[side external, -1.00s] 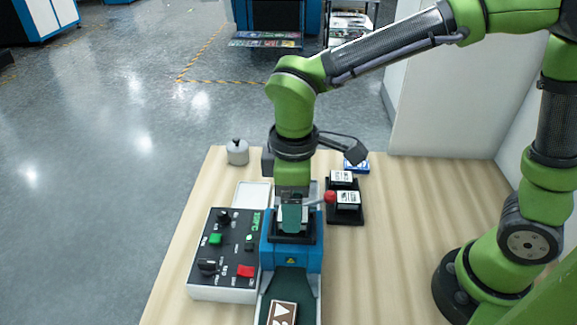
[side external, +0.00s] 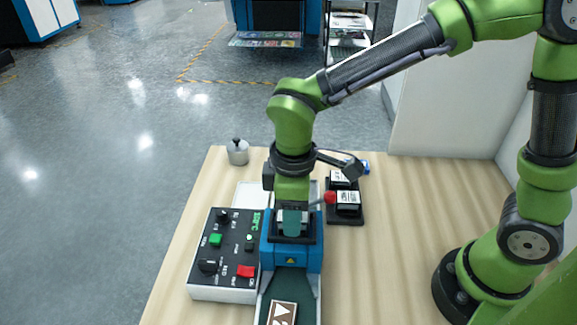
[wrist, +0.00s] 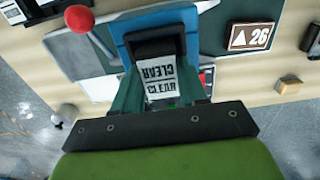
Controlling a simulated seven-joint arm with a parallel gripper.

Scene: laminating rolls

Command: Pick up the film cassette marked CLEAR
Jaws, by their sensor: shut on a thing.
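The film cassette marked CLEAR (wrist: 160,80) shows in the wrist view as a black body with a white label. It sits in the top of the blue laminating machine (side external: 292,255), in its black-rimmed opening. My gripper (side external: 292,226) is down at that opening in the side view. In the wrist view my gripper (wrist: 161,92) has one green finger on each side of the cassette and is shut on it. The cassette's lower part is hidden in the machine. In the side view my fingers cover most of it.
A red-knobbed lever (side external: 329,197) stands beside the machine. A control panel (side external: 226,255) is to its left, and a black rack (side external: 347,215) with labelled cassettes is to its right. A grey weight (side external: 237,153) stands at the back left. The table's right side is clear.

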